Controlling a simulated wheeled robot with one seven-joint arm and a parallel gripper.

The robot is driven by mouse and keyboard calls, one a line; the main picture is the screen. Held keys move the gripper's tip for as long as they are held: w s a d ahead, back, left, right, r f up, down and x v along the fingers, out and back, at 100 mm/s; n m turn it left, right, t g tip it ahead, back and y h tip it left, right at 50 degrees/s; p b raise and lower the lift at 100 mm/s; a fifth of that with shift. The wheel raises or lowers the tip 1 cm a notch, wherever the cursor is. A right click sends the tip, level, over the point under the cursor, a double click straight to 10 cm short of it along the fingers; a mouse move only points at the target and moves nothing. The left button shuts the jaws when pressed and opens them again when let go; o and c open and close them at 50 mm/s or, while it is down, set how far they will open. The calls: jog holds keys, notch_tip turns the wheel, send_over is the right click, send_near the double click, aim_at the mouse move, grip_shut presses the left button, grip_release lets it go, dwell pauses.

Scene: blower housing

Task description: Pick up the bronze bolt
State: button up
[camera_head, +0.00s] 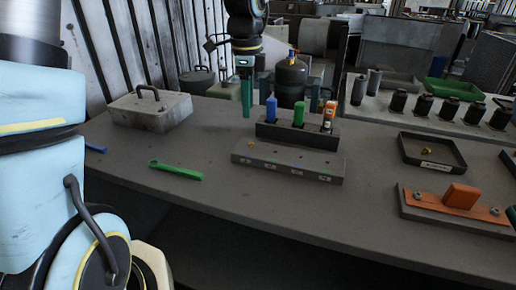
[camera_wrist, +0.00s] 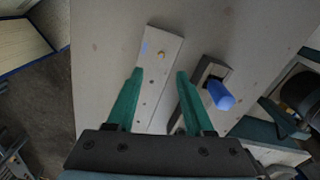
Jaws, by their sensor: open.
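The bronze bolt (camera_head: 252,144) is a small golden piece on top of a low grey block (camera_head: 290,164), near its left back part. In the wrist view the bolt (camera_wrist: 160,54) shows near one end of the grey block (camera_wrist: 165,80), just beyond the gap between my fingertips. My gripper (camera_head: 246,116) has green fingers and hangs above the bench, over the left end of the block and above the bolt. In the wrist view my gripper (camera_wrist: 160,72) is open, with nothing between its fingers.
A dark rack (camera_head: 297,137) with blue, green and other upright tools stands right behind the block, close to my gripper. A green wrench (camera_head: 176,171) and a lidded box (camera_head: 150,110) lie to the left. A black tray (camera_head: 432,152) lies right. The bench front is clear.

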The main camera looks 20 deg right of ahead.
aim_at(251, 146)
jog(key=f, duration=0.3)
jog(key=f+p, duration=0.1)
jog(key=f, duration=0.2)
jog(key=f+p, duration=0.1)
jog(key=f, duration=0.2)
jog(key=shift+d+f, duration=0.25)
jog(key=shift+f, duration=0.15)
jog(key=shift+f, duration=0.25)
grip_shut()
dwell(0.5)
